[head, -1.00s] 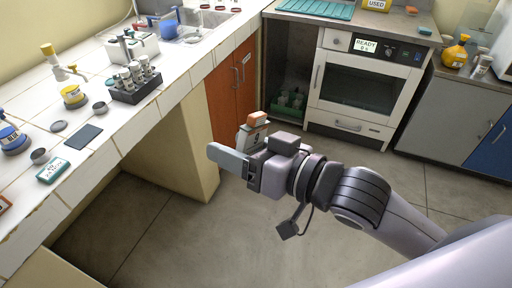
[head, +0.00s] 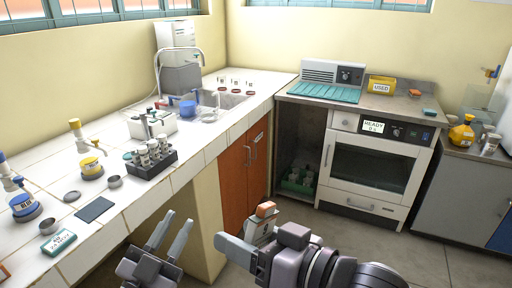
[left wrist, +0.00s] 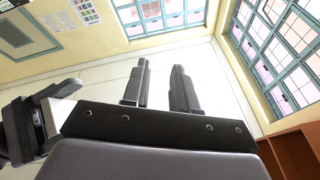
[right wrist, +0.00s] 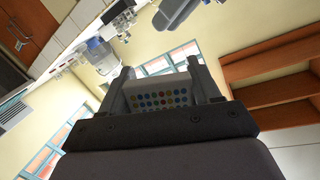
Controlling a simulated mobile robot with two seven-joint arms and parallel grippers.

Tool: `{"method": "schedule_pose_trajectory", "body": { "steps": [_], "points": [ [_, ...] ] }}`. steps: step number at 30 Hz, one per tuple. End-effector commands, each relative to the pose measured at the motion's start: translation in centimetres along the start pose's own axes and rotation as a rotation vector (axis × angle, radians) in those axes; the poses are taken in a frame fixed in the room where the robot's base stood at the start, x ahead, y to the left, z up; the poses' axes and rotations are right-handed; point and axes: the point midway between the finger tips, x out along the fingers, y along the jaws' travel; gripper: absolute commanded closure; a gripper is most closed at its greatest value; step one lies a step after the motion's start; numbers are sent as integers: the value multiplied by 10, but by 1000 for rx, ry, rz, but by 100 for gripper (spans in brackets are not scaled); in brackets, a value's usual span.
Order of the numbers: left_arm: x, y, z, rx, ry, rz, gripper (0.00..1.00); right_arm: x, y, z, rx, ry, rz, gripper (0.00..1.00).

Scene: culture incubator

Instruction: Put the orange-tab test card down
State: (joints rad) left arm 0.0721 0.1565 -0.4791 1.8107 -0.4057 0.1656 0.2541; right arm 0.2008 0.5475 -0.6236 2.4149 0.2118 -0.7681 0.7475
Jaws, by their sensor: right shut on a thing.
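The test card has a white body and an orange tab (head: 266,209). My right gripper (head: 248,244) is shut on it and holds it upright in the air, in front of the orange cabinet. In the right wrist view the white card (right wrist: 160,94), with rows of coloured dots, sits between the fingers. My left gripper (head: 170,236) is open and empty, left of the right gripper and in front of the tiled counter. Its two parted fingers also show in the left wrist view (left wrist: 158,88).
The tiled counter (head: 150,196) holds a dark rack of vials (head: 152,160), a dark flat pad (head: 94,209), a teal-labelled box (head: 58,243) and bottles. An incubator (head: 368,165) reads READY. A teal ribbed mat (head: 325,92) and yellow USED bin (head: 381,85) are on the right-hand worktop.

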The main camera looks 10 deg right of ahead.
Motion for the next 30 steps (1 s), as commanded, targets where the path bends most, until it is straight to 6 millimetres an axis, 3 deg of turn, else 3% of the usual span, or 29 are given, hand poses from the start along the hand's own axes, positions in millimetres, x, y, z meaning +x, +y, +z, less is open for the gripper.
{"method": "schedule_pose_trajectory", "body": {
  "steps": [1, 6, 15, 24, 30],
  "points": [
    [16, 2, -20, 34, 73, 32, 72, 0, 0, 0, 0, 0, 0, 71],
    [51, 18, -79, 141, 290, 152, 72, 0, 0, 0, 0, 0, 0, 71],
    [79, 60, -167, 362, 624, 417, 72, 0, 0, 0, 0, 0, 0, 71],
    [79, 106, -218, 631, 862, 738, 72, 0, 0, 0, 0, 0, 0, 71],
    [74, 127, -228, 843, 951, 974, 72, 0, 0, 0, 0, 0, 0, 71]
  ]
}}
